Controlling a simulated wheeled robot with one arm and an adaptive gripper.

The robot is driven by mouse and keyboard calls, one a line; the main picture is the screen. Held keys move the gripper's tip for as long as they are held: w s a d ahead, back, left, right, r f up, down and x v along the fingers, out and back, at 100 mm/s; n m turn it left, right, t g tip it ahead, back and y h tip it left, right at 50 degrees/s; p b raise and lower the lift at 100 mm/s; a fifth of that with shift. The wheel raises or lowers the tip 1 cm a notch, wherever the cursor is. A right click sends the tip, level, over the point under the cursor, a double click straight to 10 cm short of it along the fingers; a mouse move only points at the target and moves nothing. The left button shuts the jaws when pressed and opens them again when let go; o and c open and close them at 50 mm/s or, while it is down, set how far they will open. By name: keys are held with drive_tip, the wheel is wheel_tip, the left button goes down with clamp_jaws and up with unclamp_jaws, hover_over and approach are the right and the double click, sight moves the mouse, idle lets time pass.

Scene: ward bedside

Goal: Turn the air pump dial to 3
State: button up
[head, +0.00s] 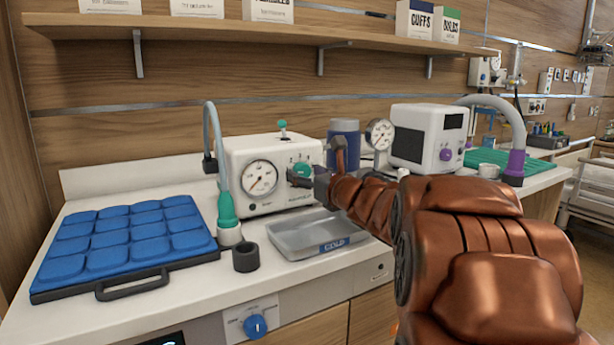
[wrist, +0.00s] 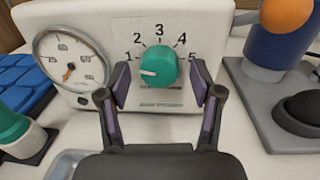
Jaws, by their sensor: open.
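The air pump is a white box (head: 243,152) with a round gauge (head: 260,178), standing at the back of the counter. Its green dial (wrist: 156,68) has the numbers 1 to 5 in an arc above it. The dial's white mark points left, slightly below the 1. My gripper (wrist: 160,82) is open in the wrist view, one purple-padded finger on each side of the dial. Gaps show between both fingers and the dial. In the head view my gripper (head: 306,181) is in front of the pump's face and partly covers the dial (head: 301,169).
A blue padded mat (head: 90,262) fills the left counter. A blue canister (head: 344,133) and pressure gauge (head: 380,134) stand right of the pump.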

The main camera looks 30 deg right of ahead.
drive_tip(key=c, duration=1.1)
drive_tip(key=shift+c, duration=0.2)
